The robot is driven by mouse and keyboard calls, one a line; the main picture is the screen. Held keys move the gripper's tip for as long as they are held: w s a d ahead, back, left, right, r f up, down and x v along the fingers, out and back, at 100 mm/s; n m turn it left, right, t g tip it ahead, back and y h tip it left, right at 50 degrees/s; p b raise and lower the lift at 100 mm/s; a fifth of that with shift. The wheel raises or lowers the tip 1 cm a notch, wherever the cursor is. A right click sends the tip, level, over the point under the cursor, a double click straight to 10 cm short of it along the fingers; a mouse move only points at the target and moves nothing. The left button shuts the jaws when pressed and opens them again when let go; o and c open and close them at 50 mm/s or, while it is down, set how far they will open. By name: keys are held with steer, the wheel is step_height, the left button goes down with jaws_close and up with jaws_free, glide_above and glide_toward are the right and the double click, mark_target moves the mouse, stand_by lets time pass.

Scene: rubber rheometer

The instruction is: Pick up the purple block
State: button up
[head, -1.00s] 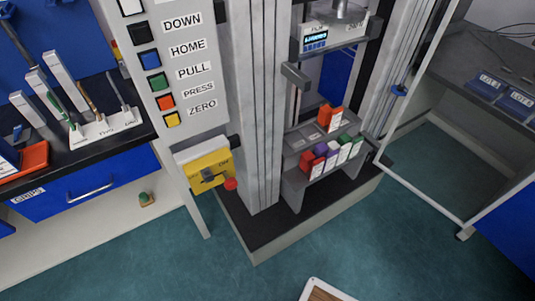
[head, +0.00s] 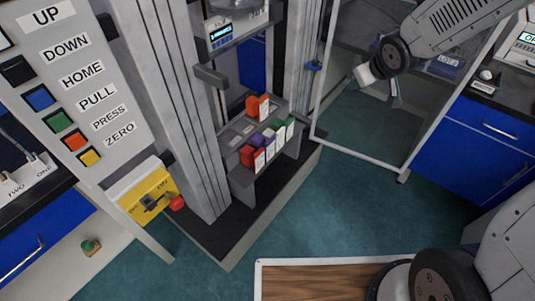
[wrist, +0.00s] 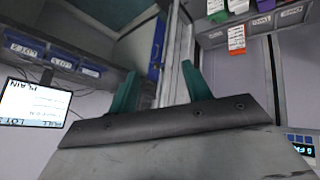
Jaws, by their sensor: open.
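The purple block (head: 257,140) stands in the front row of a grey rack on the machine in the head view, between a red block (head: 248,155) and paler and green blocks. A purple patch (wrist: 238,5) shows at the top edge of the wrist view, beside a green block (wrist: 214,6). My gripper (head: 380,88) is up at the right in the head view, well apart from the rack. Its teal fingers (wrist: 160,72) are spread in the wrist view with nothing between them.
An orange-red block (head: 254,105) stands at the back of the rack. The machine's grey columns (head: 165,90) and button panel (head: 75,100) rise at the left. A pale frame (head: 360,158) stands between the rack and the blue cabinet (head: 480,140).

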steer(key=w+a+f+n+t+y, duration=0.1)
steer(key=w+a+f+n+y, duration=0.15)
steer(key=w+f, duration=0.35)
steer(key=n+t+y, duration=0.2)
steer(key=n+y, duration=0.1)
steer(key=y, duration=0.9)
glide_toward(272, 142)
steer(key=a, duration=0.2)
steer(key=shift+h, duration=0.25)
steer(key=x, duration=0.6)
steer(key=shift+w+a+r, duration=0.1)
steer(key=shift+w+r, duration=0.25)
steer(key=shift+w, duration=0.2)
jaws_close()
